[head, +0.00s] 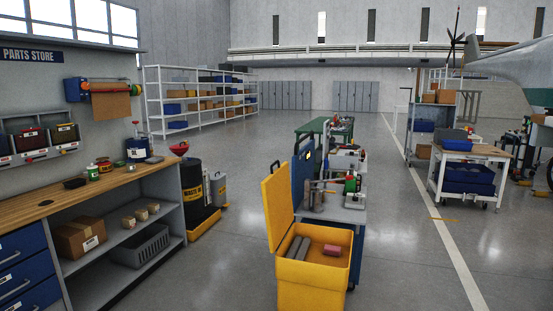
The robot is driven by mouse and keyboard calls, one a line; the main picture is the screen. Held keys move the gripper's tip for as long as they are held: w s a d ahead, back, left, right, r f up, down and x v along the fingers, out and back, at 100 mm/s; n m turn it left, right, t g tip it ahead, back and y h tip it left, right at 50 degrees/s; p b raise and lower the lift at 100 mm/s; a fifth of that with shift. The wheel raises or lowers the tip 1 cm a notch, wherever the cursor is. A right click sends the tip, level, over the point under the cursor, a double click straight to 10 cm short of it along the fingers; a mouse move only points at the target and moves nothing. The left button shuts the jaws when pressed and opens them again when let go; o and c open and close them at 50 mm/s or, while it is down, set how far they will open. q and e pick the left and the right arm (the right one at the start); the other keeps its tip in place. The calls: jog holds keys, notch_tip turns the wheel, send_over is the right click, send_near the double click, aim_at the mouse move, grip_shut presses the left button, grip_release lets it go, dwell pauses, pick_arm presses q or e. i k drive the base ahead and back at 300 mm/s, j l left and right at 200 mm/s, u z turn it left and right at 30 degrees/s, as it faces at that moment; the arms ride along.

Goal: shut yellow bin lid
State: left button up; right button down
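A yellow bin (311,292) stands on the floor at the lower middle of the head view, its bottom cut off by the frame edge. Its yellow lid (279,205) is open and stands nearly upright on the bin's left side. Inside the bin lie grey rolled items (298,247) and a reddish item (332,250). Neither of my grippers shows in the head view.
A wooden-topped workbench (100,188) with blue drawers runs along the left. A tool cart (345,205) stands right behind the bin. A black drum (194,185) stands by the bench. A white trolley (468,170) is at the right. Floor left and right of the bin is clear.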

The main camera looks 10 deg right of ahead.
aim_at(275, 188)
jog(key=i+j+z, duration=0.15)
jog(key=i+z, duration=0.25)
jog(key=i+j+z, duration=0.25)
jog(key=z, duration=0.15)
